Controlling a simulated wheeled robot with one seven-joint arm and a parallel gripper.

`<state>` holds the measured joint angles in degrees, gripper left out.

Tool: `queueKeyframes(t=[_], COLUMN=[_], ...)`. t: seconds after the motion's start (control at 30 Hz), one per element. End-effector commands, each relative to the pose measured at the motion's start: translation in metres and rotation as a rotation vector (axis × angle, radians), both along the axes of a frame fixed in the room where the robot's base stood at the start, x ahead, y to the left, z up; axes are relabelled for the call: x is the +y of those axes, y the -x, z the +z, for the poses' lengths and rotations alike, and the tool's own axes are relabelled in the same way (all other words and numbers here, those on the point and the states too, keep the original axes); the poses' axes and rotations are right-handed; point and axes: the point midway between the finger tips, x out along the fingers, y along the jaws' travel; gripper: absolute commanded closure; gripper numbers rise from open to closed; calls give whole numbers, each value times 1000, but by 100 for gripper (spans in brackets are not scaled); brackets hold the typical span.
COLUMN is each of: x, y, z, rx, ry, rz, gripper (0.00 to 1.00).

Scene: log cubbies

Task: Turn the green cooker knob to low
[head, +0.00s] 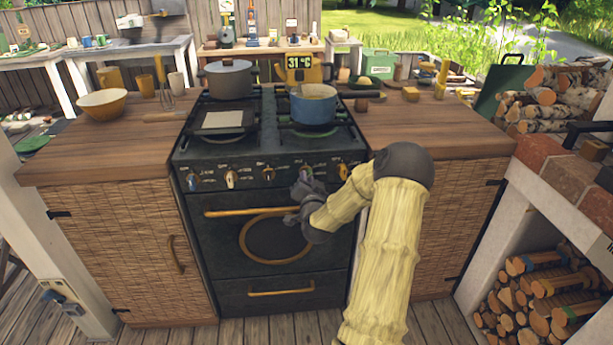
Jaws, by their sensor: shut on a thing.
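The dark cooker (240,283) stands between two wooden counters, with a row of several coloured knobs along its front panel. The green knob (307,171) is right of the middle of that row; only a bit of green shows above my gripper. My gripper (305,181) reaches in from the lower right and is shut on the green knob. The fingers and wrist cover most of the knob, so its pointer and setting cannot be read.
A blue pot (313,111) and a grey pot (228,81) stand on the hob. The oven handle (245,211) runs below. Firewood is stacked at right.

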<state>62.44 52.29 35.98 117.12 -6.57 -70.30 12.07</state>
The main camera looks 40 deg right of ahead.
Motion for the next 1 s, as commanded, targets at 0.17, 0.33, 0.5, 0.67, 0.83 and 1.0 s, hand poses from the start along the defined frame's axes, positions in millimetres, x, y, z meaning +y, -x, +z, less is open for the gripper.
queueKeyframes(t=[0.17,0.33,0.5,0.67,0.83,1.0], x=[0,0,0,-1,0,0], y=[0,0,0,0,0,0], z=[0,0,1,0,1,1], rx=[-25,-25,-90,-184,-204,-203], ry=[-39,-40,-145,-300,-332,-330], rz=[-1,-1,-1,-1,1,1], gripper=[96,96,96,96,96,96])
